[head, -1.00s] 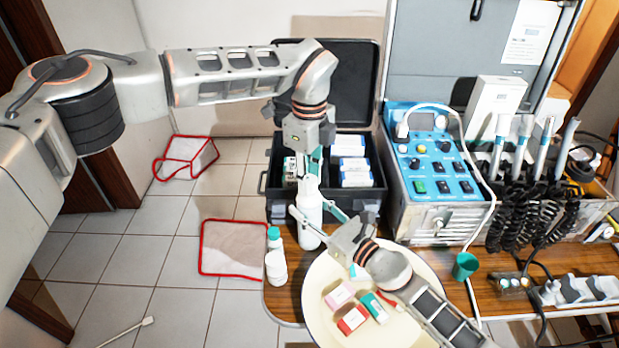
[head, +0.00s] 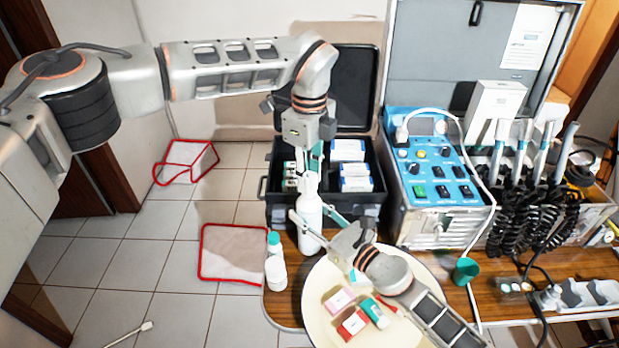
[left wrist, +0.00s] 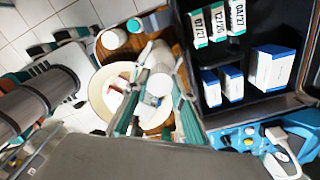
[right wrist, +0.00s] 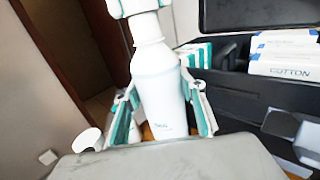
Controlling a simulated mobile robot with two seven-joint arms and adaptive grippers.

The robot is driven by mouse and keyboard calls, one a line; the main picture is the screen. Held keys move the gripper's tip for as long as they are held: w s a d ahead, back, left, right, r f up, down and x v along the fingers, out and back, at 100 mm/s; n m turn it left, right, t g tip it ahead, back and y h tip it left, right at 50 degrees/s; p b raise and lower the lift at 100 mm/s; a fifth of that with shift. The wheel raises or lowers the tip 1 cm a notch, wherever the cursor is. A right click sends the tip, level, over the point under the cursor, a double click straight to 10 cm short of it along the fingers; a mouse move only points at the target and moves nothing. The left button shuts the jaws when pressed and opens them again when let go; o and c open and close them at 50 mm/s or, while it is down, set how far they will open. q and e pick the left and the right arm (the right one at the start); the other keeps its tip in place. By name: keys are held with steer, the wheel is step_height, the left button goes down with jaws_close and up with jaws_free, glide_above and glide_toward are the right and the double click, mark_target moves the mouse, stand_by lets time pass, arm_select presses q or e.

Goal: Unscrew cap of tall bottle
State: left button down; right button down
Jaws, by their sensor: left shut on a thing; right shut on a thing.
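The tall white bottle (head: 309,214) stands upright on the wooden table. It also shows in the left wrist view (left wrist: 160,80) and in the right wrist view (right wrist: 158,88). My right gripper (head: 313,226) is shut around the bottle's body, with a finger on either side in the right wrist view (right wrist: 163,112). My left gripper (head: 309,172) comes straight down from above and is shut on the cap. Its fingertips (right wrist: 138,8) meet the bottle's top in the right wrist view. The cap is mostly hidden by these fingers.
A small teal-capped bottle (head: 274,240) and a white bottle (head: 276,270) stand at the left table edge. A round cream tray (head: 318,312) holds small boxes beneath my right arm. An open black case (head: 350,206) stands behind; a blue control unit (head: 437,165) is right.

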arm_select(q)
steer(key=shift+r, duration=0.1)
steer(key=shift+r, duration=1.9)
arm_select(e)
steer(key=c, duration=1.2)
jaws_free()
